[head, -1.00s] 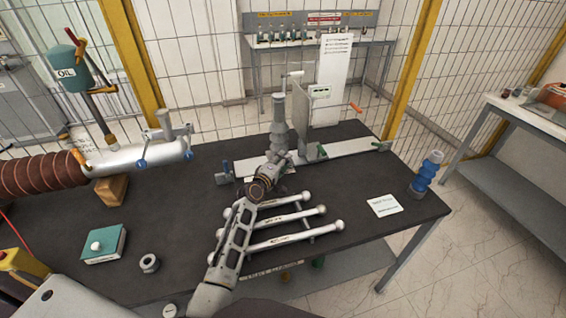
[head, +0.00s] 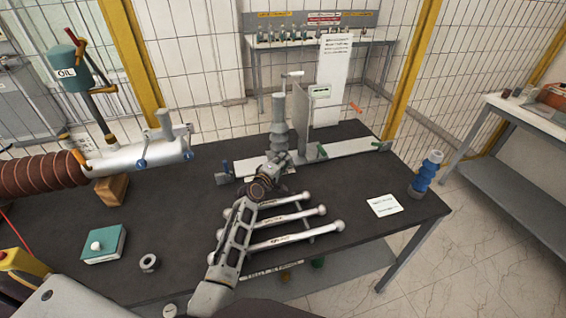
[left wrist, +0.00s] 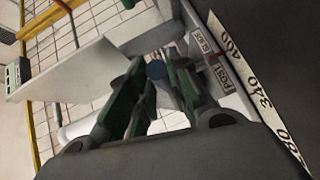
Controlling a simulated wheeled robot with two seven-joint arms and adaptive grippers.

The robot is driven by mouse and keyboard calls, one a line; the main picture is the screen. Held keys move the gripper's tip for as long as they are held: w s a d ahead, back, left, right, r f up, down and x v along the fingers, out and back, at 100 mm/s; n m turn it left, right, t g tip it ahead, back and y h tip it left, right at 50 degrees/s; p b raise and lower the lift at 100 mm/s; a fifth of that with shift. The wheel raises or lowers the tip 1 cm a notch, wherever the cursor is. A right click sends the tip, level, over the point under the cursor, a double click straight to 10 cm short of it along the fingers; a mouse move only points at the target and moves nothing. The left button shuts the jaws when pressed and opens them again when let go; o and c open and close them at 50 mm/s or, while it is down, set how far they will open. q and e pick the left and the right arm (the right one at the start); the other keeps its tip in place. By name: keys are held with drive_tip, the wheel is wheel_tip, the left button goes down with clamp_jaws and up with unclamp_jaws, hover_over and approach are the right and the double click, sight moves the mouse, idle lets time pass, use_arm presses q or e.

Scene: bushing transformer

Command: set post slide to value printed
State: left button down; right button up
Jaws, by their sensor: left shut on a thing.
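The grey ribbed post (head: 279,128) stands upright on a long light rail (head: 350,147), beside an upright grey plate (head: 301,112). In the left wrist view, a part labelled "POST SLIDE" (left wrist: 217,76) lies beside a scale strip (left wrist: 252,82) reading 400, 340 and 280. I cannot tell the slide's exact setting. My left gripper (head: 279,163) is low at the foot of the post. Its dark green fingers (left wrist: 152,88) are shut around a small blue-tipped part (left wrist: 156,70) next to that label; the fingers hide most of it. My right gripper is not in view.
Several silver ball-ended bars (head: 290,235) lie just right of my left forearm. A white printed card (head: 384,205), too small to read, and a blue insulator (head: 427,174) are at the right. A large ribbed bushing (head: 40,174) rests at the left.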

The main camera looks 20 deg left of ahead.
use_arm(q)
drive_tip(key=shift+a, duration=0.1)
drive_tip(key=s+a, duration=0.2)
drive_tip(key=a, duration=0.1)
drive_tip(key=s+a, duration=0.2)
drive_tip(key=a, duration=0.1)
drive_tip(key=s+a+b, duration=0.1)
drive_tip(key=s+a, duration=0.1)
drive_tip(key=a, duration=0.1)
drive_tip(key=shift+s+f, duration=0.15)
drive_tip(key=shift+s+a, duration=0.25)
drive_tip(key=shift+a, duration=0.15)
drive_tip(key=c, duration=1.3)
unclamp_jaws()
